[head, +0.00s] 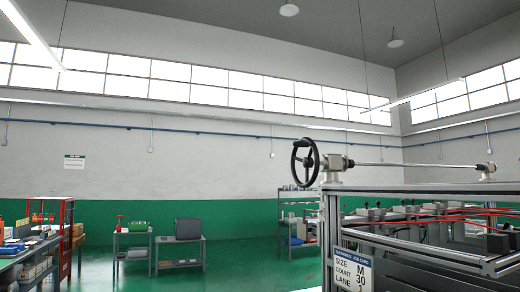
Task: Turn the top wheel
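A black spoked wheel (305,163) shows in the head view, right of centre. It stands upright on the left end of a metal shaft (410,164) that runs to the right along the top of a metal frame (420,187). A grey bearing block (336,164) carries the shaft just right of the wheel. Nothing touches the wheel. My gripper does not show in this view.
A card (352,271) reading size M, count 30 hangs on the frame's front post. Red cables and clamps lie inside the frame. Benches (180,240), a red rack (66,215) and grey shelves (290,225) stand farther back. Green floor (235,268) left of the frame is clear.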

